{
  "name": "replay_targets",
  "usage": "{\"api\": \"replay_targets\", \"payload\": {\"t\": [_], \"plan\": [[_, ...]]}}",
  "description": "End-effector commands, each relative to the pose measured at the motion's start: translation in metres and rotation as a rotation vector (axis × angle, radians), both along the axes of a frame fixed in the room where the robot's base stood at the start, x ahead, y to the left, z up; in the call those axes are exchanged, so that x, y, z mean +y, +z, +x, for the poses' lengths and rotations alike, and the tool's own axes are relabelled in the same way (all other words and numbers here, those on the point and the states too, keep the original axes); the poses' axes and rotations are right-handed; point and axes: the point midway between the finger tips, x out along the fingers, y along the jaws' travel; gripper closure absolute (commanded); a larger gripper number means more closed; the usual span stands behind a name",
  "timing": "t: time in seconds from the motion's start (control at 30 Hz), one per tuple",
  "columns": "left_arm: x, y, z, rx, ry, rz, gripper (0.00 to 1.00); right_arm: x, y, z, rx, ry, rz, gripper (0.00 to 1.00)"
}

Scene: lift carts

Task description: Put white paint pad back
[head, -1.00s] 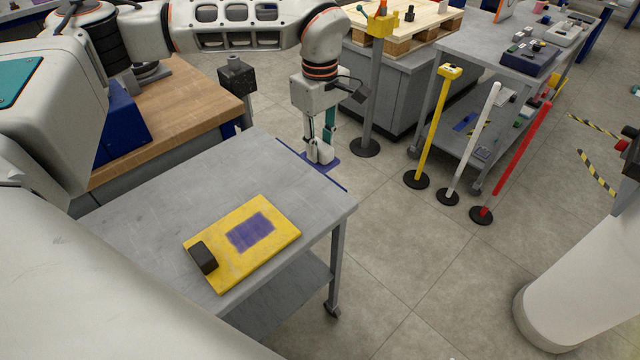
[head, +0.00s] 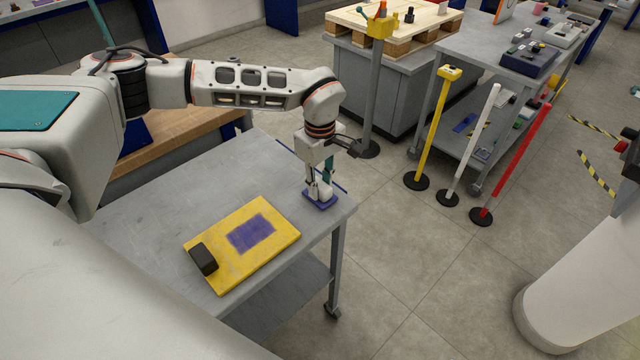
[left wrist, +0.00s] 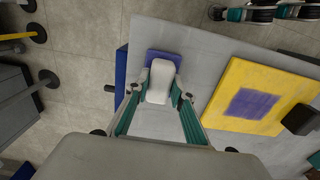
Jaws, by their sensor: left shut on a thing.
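The white paint pad (head: 320,196) has a white handle and a flat blue-purple base. My left gripper (head: 320,182) is shut on its handle and holds it upright, base down. The pad is over the right corner of the grey cart top (head: 160,235); whether it touches cannot be told. In the left wrist view the pad (left wrist: 160,82) sits between the fingertips of my left gripper (left wrist: 160,90), with the cart's edge beside it. A yellow board (head: 215,275) with a purple painted patch (head: 251,233) lies on the cart, apart from the pad. My right gripper is not in view.
A black block (head: 203,259) sits on the yellow board's left corner. A blue bar (left wrist: 121,75) runs along the cart's edge near the pad. A wooden bench (head: 175,135) stands behind. Yellow (head: 433,125), white (head: 473,142) and red (head: 517,157) posts stand right, across open floor.

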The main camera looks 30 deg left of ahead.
Motion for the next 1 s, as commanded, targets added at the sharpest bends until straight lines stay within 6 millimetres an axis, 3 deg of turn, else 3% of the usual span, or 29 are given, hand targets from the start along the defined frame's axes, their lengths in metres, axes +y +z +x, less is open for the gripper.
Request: {"api": "replay_targets", "payload": {"t": [0.23, 0.27, 0.3, 0.33, 0.73, 0.87, 1.0], "plan": [[0.0, -0.003, 0.0, 0.001, 0.0, 0.0, 0.94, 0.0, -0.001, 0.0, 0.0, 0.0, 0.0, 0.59], [0.0, -0.003, 0.0, 0.001, 0.0, 0.0, 0.72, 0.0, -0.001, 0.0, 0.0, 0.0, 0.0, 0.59], [0.0, -0.003, 0.0, 0.001, 0.0, 0.0, 0.61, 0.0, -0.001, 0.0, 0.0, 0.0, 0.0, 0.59], [0.0, -0.003, 0.0, 0.001, 0.0, 0.0, 0.6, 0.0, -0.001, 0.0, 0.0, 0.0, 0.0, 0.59], [0.0, 0.002, 0.0, -0.001, 0.0, 0.0, 0.6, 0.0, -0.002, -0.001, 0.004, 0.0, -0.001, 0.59], [0.0, 0.019, 0.001, -0.003, -0.001, 0.0, 0.6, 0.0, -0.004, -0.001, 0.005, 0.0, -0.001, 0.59], [0.001, 0.047, 0.002, -0.005, 0.0, 0.0, 0.6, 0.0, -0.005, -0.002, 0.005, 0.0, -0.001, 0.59]]}}
